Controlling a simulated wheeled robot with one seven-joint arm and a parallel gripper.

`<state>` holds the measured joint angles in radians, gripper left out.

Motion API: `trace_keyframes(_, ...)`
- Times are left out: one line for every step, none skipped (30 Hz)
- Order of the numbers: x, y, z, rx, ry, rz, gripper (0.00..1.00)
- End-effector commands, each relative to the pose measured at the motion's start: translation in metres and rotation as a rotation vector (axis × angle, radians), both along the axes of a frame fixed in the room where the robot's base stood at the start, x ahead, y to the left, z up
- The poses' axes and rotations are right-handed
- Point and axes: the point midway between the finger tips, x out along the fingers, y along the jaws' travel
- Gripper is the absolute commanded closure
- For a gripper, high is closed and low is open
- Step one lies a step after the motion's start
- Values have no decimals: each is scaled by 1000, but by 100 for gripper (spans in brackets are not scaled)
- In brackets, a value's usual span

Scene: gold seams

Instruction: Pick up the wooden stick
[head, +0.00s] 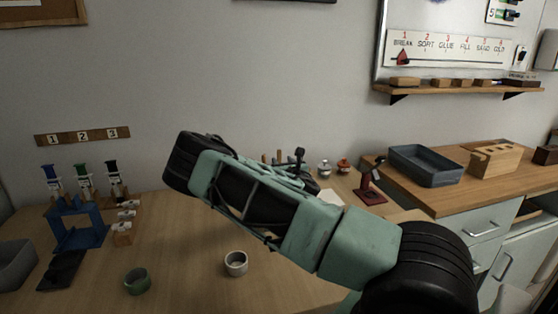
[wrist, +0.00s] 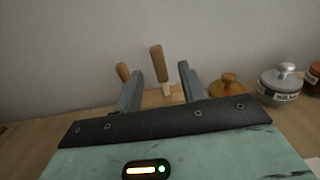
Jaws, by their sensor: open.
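In the wrist view my gripper (wrist: 159,72) is open, its two grey fingers apart and pointing away over the table. A light-brown wooden stick (wrist: 157,62) stands nearly upright, slightly tilted, beyond the fingers and shows in the gap between them. A paler piece shows at its lower end. A second, shorter wooden piece (wrist: 122,71) shows behind the left finger, partly hidden. I cannot tell which of the two is the named stick. In the head view small wooden tips (head: 280,156) show behind my arm, which hides most of that area and my fingers.
In the wrist view a lidded jar (wrist: 280,86) and a brown-lidded pot (wrist: 227,87) stand right of the fingers. In the head view a white cup (head: 236,264), a green cup (head: 137,281) and a blue rack (head: 78,226) stand on the table. A grey tray (head: 425,165) sits right.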

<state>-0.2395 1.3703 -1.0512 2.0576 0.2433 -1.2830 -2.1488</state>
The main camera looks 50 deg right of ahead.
Motion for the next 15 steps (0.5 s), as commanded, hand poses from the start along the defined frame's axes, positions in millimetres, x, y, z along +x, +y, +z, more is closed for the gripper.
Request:
trace_keyframes(3,-2,1,1,-2,1,59)
trace_keyframes(6,-3,2,2,-2,1,59)
trace_keyframes(10,-6,3,2,-4,1,59)
trace_keyframes(14,-8,5,2,-5,1,59)
trace_keyframes(18,-11,5,2,-3,0,59)
trace_keyframes(24,-14,6,2,-5,1,59)
trace_keyframes(28,-17,7,2,-5,1,59)
trace_keyframes(31,-19,5,1,-2,0,59)
trace_keyframes(36,-21,5,1,-2,1,59)
trace_keyframes(38,-22,4,1,-2,1,59)
trace_keyframes(40,-24,4,1,-2,1,59)
trace_keyframes(42,-25,4,2,-1,0,59)
trace_keyframes(43,-26,4,2,-1,0,59)
trace_keyframes(44,-26,4,1,-1,0,59)
trace_keyframes(44,-27,3,1,-1,0,59)
